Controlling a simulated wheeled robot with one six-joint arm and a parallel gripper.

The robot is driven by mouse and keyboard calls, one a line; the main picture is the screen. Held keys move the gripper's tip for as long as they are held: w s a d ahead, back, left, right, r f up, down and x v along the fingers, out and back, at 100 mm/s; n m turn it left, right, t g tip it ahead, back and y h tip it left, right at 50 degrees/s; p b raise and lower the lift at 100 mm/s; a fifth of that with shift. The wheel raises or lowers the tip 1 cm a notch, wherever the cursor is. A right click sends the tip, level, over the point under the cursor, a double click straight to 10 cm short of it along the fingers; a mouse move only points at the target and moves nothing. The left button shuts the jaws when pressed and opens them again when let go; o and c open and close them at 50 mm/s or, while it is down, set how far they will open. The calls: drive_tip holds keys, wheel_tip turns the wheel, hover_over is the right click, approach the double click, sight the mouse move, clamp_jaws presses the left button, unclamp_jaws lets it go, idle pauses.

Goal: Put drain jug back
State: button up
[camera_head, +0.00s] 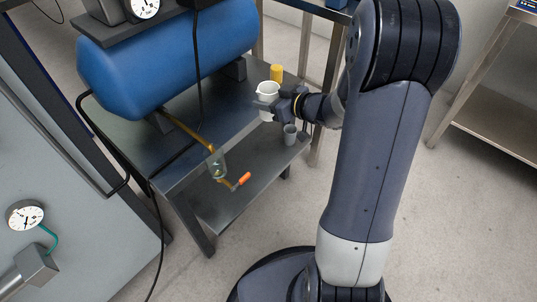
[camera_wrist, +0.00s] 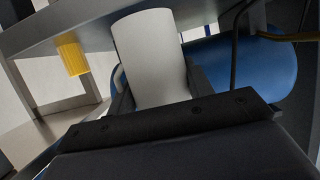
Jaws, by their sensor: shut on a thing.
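The white drain jug (camera_head: 267,90) is at the right end of the steel stand in the head view. My gripper (camera_head: 279,106) is shut on it from the right side. In the wrist view the jug (camera_wrist: 150,58) stands as a pale cylinder between my fingers. Whether its base touches a surface is hidden in both views.
The blue tank (camera_head: 170,55) lies on the stand's top (camera_head: 165,150). A yellow cup (camera_head: 276,73) is just behind the jug. A grey cup (camera_head: 290,134) sits on the lower shelf (camera_head: 230,205).

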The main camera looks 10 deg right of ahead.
wheel_tip(320, 180, down, 23)
drive_tip(key=b, duration=0.9)
drive_tip(key=shift+f+b, duration=0.1)
drive_tip(key=shift+b, duration=0.25)
drive_tip(key=o, duration=1.1)
drive_tip(key=shift+o, duration=0.2)
drive_tip(key=shift+s+d+r, duration=0.1)
drive_tip(key=shift+r, duration=0.2)
drive_tip(key=p+v, duration=0.4)
drive_tip(key=v, duration=0.7)
drive_tip(key=shift+s+d, duration=0.25)
